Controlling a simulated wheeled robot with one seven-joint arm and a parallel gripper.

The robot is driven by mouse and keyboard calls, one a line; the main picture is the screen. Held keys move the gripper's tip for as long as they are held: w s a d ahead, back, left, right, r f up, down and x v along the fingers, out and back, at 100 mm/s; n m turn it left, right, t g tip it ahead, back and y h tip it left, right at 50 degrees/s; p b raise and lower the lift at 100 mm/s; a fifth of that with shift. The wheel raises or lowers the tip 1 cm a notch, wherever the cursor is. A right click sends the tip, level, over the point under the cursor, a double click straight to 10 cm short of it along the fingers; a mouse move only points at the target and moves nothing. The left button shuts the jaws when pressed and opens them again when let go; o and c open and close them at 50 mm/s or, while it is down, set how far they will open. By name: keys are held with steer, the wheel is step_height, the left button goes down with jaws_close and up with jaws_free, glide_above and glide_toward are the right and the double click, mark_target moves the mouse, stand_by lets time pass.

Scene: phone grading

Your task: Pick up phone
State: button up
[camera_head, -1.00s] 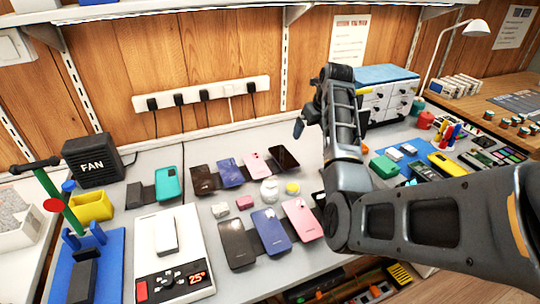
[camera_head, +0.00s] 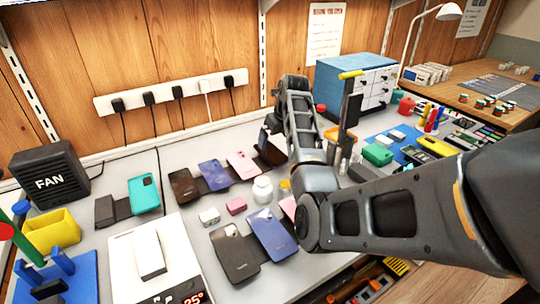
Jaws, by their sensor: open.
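Several phones lie in two rows on the grey bench. The back row has a dark brown phone (camera_head: 184,186), a blue phone (camera_head: 214,175) and a pink phone (camera_head: 242,165), with a dark one at its right end partly behind my arm. The front row has a black phone (camera_head: 235,254), a blue-violet phone (camera_head: 271,233) and a pink phone (camera_head: 289,207) mostly hidden by my arm. A teal phone (camera_head: 144,194) leans on a dark stand at left. My gripper (camera_head: 268,141) is open and points down near the back row's right end; its fingertips are partly hidden.
A white jar (camera_head: 262,190) and a pink block (camera_head: 236,206) sit between the rows.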

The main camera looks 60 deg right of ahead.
mark_target(271, 152)
steer(key=shift+x, duration=2.75)
steer(key=shift+s+a+f, duration=0.1)
steer(key=shift+s, duration=0.1)
steer(key=shift+c, duration=0.4)
steer(key=c, duration=1.1)
